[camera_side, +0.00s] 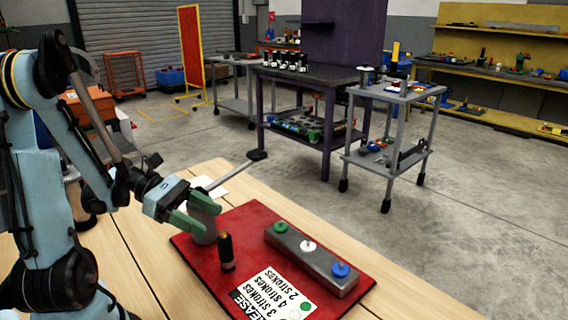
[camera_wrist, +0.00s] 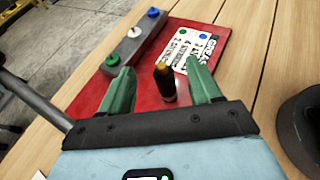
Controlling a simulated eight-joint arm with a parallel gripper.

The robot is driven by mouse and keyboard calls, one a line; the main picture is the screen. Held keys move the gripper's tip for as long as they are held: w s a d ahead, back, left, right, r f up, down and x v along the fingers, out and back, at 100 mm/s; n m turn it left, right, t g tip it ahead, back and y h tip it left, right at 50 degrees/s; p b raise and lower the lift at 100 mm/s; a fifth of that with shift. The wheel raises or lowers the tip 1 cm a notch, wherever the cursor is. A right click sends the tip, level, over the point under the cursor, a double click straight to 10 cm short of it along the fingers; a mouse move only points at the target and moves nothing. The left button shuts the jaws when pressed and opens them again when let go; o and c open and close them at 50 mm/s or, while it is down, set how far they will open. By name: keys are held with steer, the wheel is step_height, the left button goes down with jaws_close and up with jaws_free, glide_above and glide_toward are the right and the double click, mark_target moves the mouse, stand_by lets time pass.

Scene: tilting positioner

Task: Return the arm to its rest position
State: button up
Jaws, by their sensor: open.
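My gripper (camera_side: 210,222) has its two green fingers spread over the red mat (camera_side: 253,215) in the side view. In the wrist view my gripper (camera_wrist: 160,66) is open with a gap between the fingers. A dark cylinder with a brownish top (camera_side: 226,254) stands upright on the mat. It shows between the fingers in the wrist view (camera_wrist: 165,84), beyond the tips, and is not gripped.
A grey bar (camera_side: 318,268) with green, white and blue knobs lies on the mat beside a printed stroke card (camera_side: 270,294). Bare wooden table (camera_side: 150,250) lies left of the mat. Carts stand beyond.

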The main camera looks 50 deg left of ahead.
steer(key=shift+s+a+r, duration=0.2)
steer(key=shift+a, duration=0.1)
steer(key=w+d+r+m+g+y, duration=0.25)
steer(key=w+d+m, duration=0.2)
steer(key=w, duration=0.25)
steer(key=s+d+m+y, duration=0.1)
steer(key=m+y, duration=0.2)
steer(key=m, duration=0.3)
steer(key=d+m+t+y, duration=0.1)
steer(key=d+m+y, duration=0.1)
steer(key=m, duration=0.5)
steer(key=s+d+m+t+y, duration=0.1)
steer(key=d+m+y, duration=0.1)
steer(key=m, duration=0.5)
steer(key=shift+s+f+y, duration=0.1)
steer(key=shift+s+y, duration=0.2)
steer(key=shift+y, duration=0.55)
